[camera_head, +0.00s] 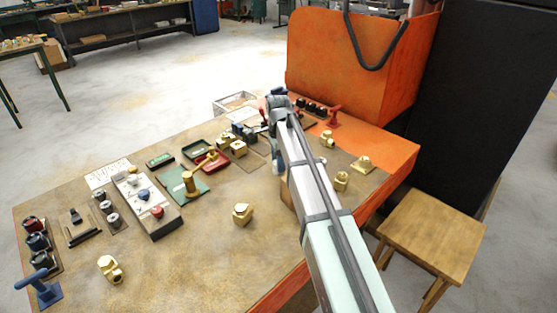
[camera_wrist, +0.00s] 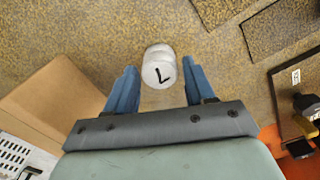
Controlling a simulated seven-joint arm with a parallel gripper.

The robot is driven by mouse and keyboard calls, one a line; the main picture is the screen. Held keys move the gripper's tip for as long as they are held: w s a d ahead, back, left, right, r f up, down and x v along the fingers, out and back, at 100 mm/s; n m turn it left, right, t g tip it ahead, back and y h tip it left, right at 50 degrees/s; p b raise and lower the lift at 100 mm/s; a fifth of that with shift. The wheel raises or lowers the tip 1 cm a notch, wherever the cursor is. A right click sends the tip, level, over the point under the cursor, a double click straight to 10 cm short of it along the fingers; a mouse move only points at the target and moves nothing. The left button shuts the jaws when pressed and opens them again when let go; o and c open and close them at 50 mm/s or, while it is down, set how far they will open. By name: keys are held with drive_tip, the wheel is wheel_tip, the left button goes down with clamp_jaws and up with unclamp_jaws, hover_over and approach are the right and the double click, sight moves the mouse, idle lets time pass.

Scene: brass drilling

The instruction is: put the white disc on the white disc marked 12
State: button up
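In the wrist view a white disc (camera_wrist: 158,70) with one black angular mark, like a 7 or a tilted L, lies ahead between my fingers. A second white rounded edge shows just behind it; I cannot tell whether that is its side or another disc. My gripper (camera_wrist: 160,88) is open, its two blue fingers on either side of the disc with gaps between. In the head view my arm hides most of the area around the gripper, and I cannot make out the white discs or a mark 12 there.
A cardboard box (camera_wrist: 65,95) stands left of the fingers in the wrist view. In the head view, brass fittings (camera_head: 242,213), a red tray (camera_head: 211,160) and a panel with knobs (camera_head: 147,203) are on the workbench (camera_head: 190,265). An orange bin (camera_head: 345,65) stands behind. The bench's front middle is fairly clear.

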drive_tip(key=shift+o, duration=0.9)
drive_tip(key=shift+r, duration=0.15)
wheel_tip(320, 180, up, 12)
